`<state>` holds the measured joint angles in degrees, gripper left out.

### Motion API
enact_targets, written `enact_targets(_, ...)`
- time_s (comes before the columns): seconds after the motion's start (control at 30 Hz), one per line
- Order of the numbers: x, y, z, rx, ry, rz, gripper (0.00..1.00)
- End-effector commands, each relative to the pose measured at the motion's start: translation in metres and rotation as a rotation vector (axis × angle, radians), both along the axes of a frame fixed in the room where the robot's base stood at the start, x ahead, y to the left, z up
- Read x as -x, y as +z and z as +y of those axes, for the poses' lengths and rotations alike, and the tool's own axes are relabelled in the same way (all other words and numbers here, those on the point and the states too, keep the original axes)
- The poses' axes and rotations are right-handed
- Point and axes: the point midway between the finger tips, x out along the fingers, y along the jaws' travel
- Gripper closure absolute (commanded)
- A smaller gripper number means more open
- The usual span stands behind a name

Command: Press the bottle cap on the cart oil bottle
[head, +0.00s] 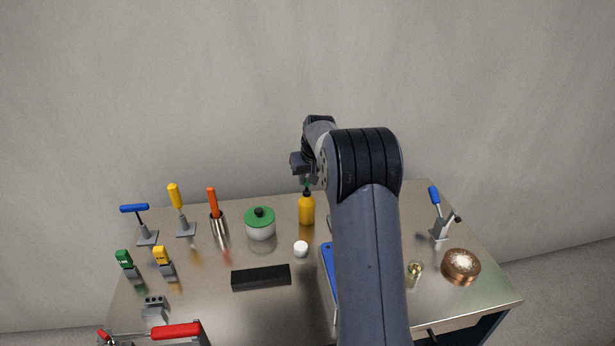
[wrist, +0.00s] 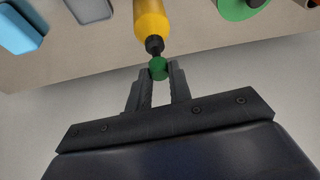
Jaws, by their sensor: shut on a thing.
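The yellow oil bottle (head: 307,210) stands upright near the back middle of the metal cart top. Its black neck points up; the bottle also shows in the wrist view (wrist: 152,20). My gripper (wrist: 159,72) is shut on a small green cap (wrist: 158,69), which sits between the fingertips. The cap is lined up with the black neck end and looks very close to or touching it; I cannot tell whether it is seated. In the head view, the green cap (head: 307,182) shows just above the neck, and my wrist partly hides the fingers.
A pot with a green lid (head: 260,225) stands left of the bottle. A white cap-like piece (head: 301,249) and a black block (head: 261,277) lie in front. Lever tools (head: 182,212) stand at left, a blue-handled one (head: 437,215) at right. My arm hides part of the cart.

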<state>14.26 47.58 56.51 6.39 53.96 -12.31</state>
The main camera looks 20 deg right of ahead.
Motion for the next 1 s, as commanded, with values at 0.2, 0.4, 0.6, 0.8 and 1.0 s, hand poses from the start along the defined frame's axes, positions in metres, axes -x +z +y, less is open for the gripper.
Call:
enact_targets(0.2, 0.0, -0.007, 0.0, 0.0, 0.0, 0.001, 1.0)
enact_targets(0.4, 0.0, -0.012, 0.0, 0.0, 0.0, 0.001, 1.0)
enact_targets(0.6, 0.0, -0.014, 0.0, 0.0, 0.0, 0.003, 1.0)
enact_targets(0.8, 0.001, -0.015, 0.0, -0.001, 0.001, 0.005, 1.0)
enact_targets(1.0, 0.001, -0.016, 0.0, -0.002, 0.001, 0.008, 1.0)
